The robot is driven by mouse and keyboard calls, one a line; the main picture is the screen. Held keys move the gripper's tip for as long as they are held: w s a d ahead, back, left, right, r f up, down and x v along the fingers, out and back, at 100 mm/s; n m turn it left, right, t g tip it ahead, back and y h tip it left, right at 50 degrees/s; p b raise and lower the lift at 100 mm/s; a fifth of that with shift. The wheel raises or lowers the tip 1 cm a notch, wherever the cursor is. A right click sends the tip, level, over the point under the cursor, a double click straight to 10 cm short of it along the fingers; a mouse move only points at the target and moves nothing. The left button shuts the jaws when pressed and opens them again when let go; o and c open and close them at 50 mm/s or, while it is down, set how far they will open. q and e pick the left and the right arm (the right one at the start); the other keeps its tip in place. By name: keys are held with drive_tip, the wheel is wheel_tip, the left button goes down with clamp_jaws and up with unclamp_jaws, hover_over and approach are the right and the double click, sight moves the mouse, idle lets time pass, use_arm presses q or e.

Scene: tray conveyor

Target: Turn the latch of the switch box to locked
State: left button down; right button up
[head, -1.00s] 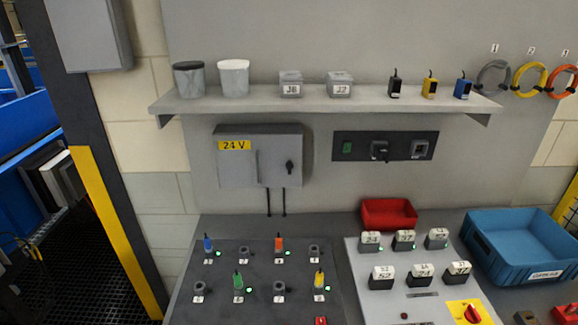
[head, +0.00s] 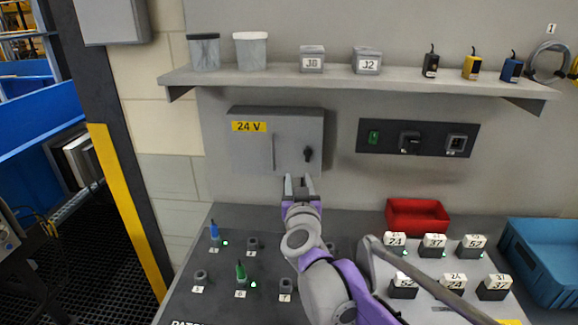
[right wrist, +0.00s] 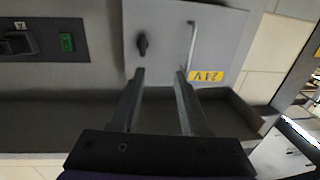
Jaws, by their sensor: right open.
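The switch box (head: 292,130) is a grey wall box with a yellow 24 V label, below the shelf. Its latch (head: 308,154) is a small black knob on the right of the door and looks about upright. In the right wrist view the box (right wrist: 215,45) appears upside down, with the latch (right wrist: 142,46) just beyond the left finger. My right gripper (head: 299,181) is open and empty, pointing at the wall just below the latch, apart from it. It also shows in the right wrist view (right wrist: 159,75). My left gripper is not in view.
A shelf (head: 290,82) with cups, small boxes and plugs runs above the box. A black switch panel (head: 418,138) is to its right. Below are a dark panel with plugs (head: 215,285), a red bin (head: 417,216) and a blue crate (head: 545,255).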

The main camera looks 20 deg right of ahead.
sight(308, 155)
drive_tip(key=w+d, duration=0.2)
drive_tip(key=w, duration=0.1)
drive_tip(key=w+d+m+h+p, duration=0.1)
drive_tip(key=w+d, duration=0.2)
drive_tip(key=w+d+g+h, duration=0.1)
drive_tip(key=w+d, duration=0.2)
drive_tip(key=w, duration=0.1)
clamp_jaws()
idle(0.3)
